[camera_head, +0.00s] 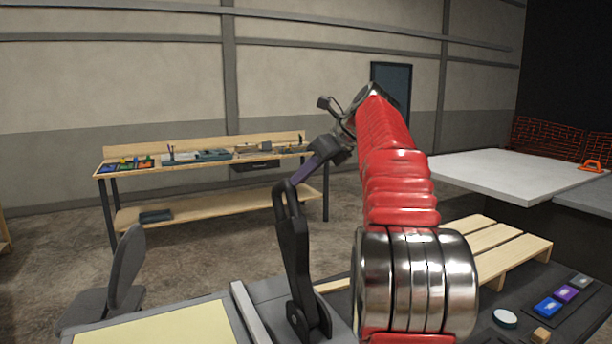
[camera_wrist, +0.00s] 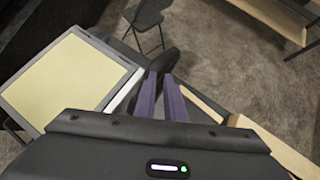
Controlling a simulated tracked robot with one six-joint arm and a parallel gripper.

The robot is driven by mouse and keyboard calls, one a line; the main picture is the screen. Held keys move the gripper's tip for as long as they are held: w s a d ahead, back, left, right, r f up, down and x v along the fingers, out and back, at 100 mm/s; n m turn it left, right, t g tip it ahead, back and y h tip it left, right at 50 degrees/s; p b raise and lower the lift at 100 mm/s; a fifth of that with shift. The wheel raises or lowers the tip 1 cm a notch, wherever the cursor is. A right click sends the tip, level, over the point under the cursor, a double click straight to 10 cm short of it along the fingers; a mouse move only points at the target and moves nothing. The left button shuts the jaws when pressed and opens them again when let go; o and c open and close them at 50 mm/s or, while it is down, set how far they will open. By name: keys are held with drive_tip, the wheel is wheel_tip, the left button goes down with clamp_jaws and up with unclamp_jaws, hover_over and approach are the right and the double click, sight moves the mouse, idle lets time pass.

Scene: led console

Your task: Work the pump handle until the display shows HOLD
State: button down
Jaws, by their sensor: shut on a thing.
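The pump handle appears to be the black lever (camera_head: 293,255), standing nearly upright from a dark pivot at the bench's front. My gripper (camera_head: 294,184), with purple fingers, reaches down to the lever's top end and is shut on it. In the wrist view, the two purple fingers of my gripper (camera_wrist: 164,78) close around the dark end of the lever (camera_wrist: 163,60). The fingers and my arm partly hide the grip. No display with readable text is in either view.
A pale yellow panel in a grey frame (camera_head: 165,328) lies left of the lever. Small coloured blocks (camera_head: 566,293) and a white disc (camera_head: 505,318) sit at lower right. A wooden pallet (camera_head: 490,240) is behind my arm. A chair (camera_head: 120,275) stands at left; a workbench (camera_head: 215,165) is farther back.

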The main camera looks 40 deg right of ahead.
drive_tip(key=v, duration=1.3)
drive_tip(key=shift+s+r, duration=0.2)
drive_tip(key=shift+s, duration=0.15)
drive_tip(key=shift+d, duration=0.1)
idle(1.6)
